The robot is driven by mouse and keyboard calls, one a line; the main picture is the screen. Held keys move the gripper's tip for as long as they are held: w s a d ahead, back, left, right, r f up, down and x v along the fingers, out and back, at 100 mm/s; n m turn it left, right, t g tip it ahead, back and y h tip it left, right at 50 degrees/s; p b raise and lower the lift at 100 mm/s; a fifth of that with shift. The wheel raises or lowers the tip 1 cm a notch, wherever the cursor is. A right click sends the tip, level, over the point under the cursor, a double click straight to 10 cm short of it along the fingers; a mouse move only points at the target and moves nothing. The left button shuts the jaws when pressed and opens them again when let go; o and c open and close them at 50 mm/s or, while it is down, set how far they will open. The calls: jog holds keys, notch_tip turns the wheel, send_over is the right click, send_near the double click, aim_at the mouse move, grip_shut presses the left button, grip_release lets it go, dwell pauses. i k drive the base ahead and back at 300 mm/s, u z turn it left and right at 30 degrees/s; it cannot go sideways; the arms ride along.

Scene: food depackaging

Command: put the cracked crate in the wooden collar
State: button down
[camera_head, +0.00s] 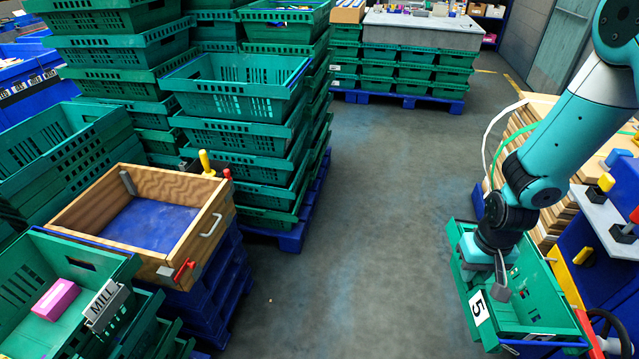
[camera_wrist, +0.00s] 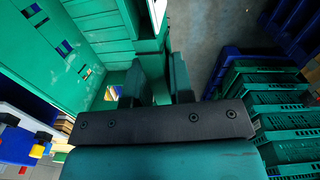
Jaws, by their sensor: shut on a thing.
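A green crate (camera_head: 533,312) with a white label reading 5 is at the right in the head view. My gripper (camera_head: 501,284) is shut on its near-left wall. In the wrist view my gripper's fingers (camera_wrist: 158,85) pinch the crate's rim, and the crate (camera_wrist: 82,60) fills the upper left. A bright opening shows low in it; I cannot tell if this is the crack. The wooden collar (camera_head: 203,235) is at the left in the head view, an open wooden frame with a blue floor, on blue pallets. The crate is well apart from it.
Tall stacks of green crates (camera_head: 235,105) stand behind the collar. A green crate (camera_head: 35,335) with a pink block and a MILL sign stands in front of it. Open grey floor (camera_head: 370,220) lies between the collar and my crate. Wooden boards and a blue bench (camera_head: 590,265) are at right.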

aim_at(156, 236)
jog(key=i, duration=1.9)
jog(key=u, duration=2.65)
jog(key=i, duration=1)
jog(key=u, duration=0.05)
